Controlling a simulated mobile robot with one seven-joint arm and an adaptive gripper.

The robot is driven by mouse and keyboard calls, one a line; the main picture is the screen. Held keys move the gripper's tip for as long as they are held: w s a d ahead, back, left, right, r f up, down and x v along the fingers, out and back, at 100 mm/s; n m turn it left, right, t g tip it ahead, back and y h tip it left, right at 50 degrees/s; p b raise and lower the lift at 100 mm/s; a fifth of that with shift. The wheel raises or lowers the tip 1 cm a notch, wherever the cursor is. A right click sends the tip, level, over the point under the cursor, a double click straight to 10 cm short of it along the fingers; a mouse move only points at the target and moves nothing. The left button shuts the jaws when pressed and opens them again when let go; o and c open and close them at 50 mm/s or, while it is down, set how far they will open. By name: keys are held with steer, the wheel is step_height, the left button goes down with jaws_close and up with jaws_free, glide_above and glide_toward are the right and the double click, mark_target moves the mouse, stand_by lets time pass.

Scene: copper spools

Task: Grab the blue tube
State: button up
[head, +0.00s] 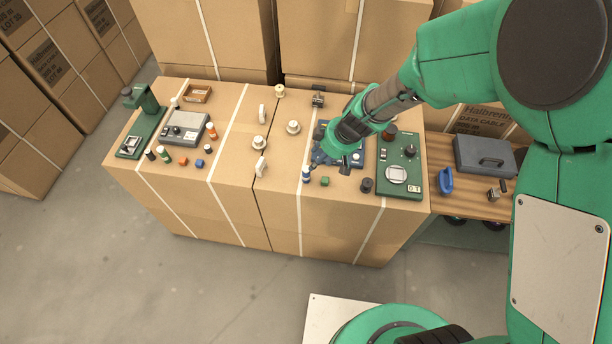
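A small blue tube (306,176) with a pale band stands on the cardboard box top, right of the middle and near the front edge. My gripper (329,164) hangs over the boxes, just right of and behind the tube. A gap shows between the gripper and the tube. The gripper is small and dark here, and I cannot tell how far its fingers are apart.
A blue device (357,156) lies partly hidden beneath my gripper. A green cube (325,181) and a dark cylinder (366,185) stand nearby. A green instrument (400,165) is to the right.

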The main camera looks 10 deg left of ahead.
mark_target(308, 171)
steer(key=b+x, duration=0.1)
steer(key=x, duration=0.6)
steer(key=shift+f, duration=0.1)
steer(key=shift+b+x, duration=0.6)
steer(key=shift+x, duration=1.95)
